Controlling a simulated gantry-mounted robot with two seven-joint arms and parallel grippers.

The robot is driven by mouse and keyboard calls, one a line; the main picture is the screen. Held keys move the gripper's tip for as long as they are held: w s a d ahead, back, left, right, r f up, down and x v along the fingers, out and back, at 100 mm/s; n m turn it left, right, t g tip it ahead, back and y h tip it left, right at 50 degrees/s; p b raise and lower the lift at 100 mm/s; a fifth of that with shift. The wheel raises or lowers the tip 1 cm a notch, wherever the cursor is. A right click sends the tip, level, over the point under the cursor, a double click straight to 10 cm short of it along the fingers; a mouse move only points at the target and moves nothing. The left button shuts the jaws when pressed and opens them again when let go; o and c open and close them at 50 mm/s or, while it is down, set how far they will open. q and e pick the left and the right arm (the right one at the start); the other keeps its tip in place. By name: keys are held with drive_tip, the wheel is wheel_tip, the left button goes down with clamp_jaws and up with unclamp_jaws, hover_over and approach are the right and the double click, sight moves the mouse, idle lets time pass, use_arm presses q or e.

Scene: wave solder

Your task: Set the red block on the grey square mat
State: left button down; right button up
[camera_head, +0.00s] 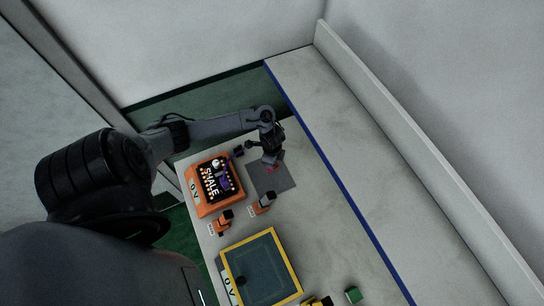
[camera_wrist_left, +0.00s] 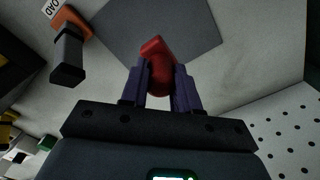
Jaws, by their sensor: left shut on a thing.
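My left gripper (camera_head: 269,163) is shut on the red block (camera_wrist_left: 157,62), which sticks out between the two dark fingers in the left wrist view. In the left wrist view the mat (camera_wrist_left: 198,28) lies just beyond the block. I cannot tell whether the block touches the mat. My right gripper is not in view.
Left of the mat is an orange tray (camera_head: 201,209) with items and lettering. A yellow-framed panel (camera_head: 286,257) and a green block (camera_head: 353,295) are nearer. Bench right of the mat is clear up to a blue edge strip (camera_head: 340,184).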

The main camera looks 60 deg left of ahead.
use_arm(q)
drive_tip(key=shift+r, duration=0.1)
drive_tip(key=shift+f, duration=0.5)
drive_tip(key=b, duration=0.4)
hover_over(270, 175)
drive_tip(key=w, duration=0.1)
drive_tip(key=shift+f, duration=2.55)
drive_tip(key=shift+f+b, duration=0.3)
drive_tip(key=shift+f, duration=0.2)
drive_tip(key=c, duration=0.8)
unclamp_jaws()
drive_tip(key=shift+o, duration=0.2)
drive_tip(key=shift+r, duration=0.1)
